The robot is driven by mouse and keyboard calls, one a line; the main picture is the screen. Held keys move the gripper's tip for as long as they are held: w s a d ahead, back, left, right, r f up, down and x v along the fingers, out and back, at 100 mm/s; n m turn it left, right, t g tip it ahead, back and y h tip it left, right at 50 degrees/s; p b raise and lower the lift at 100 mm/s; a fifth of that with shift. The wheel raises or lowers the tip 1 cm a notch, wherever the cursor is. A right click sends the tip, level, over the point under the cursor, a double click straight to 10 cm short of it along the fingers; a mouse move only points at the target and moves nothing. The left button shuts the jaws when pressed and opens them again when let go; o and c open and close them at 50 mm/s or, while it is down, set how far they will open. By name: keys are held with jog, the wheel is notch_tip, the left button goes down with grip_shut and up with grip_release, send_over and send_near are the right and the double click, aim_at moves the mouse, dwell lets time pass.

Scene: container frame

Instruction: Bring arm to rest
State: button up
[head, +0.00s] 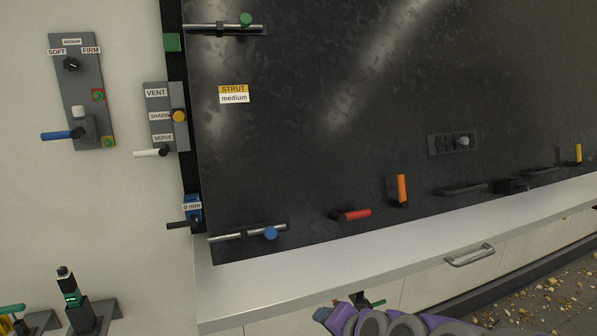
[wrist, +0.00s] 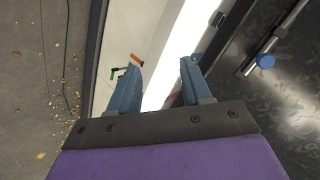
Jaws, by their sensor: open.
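My gripper (wrist: 160,72) shows in the wrist view as two blue fingers set wide apart with nothing between them. It is over the white ledge (wrist: 185,45), which lies behind the fingers. In the head view my purple arm (head: 372,322) is at the bottom edge, in front of the white cabinet below the ledge (head: 330,290). Most of the arm is out of view there, and the fingers are hard to make out.
A dark panel (head: 330,130) carries a rod with a blue knob (head: 270,233), a red handle (head: 352,215) and an orange handle (head: 402,190). Switch plates (head: 85,100) are on the left wall. A cabinet handle (head: 470,255) juts out. Debris litters the floor (head: 560,290).

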jog(key=s+d+f+n+g+h+b, duration=0.1)
jog(key=s+d+f+n+g, duration=0.1)
jog(key=s, duration=0.7)
jog(key=s+d+f+n+g+h+b, duration=0.1)
jog(key=s+g, duration=0.4)
jog(key=s, duration=0.5)
jog(key=s+d+f+n+g+h+b, duration=0.1)
jog(key=s+d+f+n+g+h, duration=0.1)
jog(key=s, duration=0.7)
notch_tip(320, 180, down, 3)
jog(key=shift+s+d+r+n+g, duration=0.1)
jog(key=shift+s+d+n+g, duration=0.05)
jog(key=shift+d+n+g, duration=0.85)
jog(key=shift+a, duration=0.15)
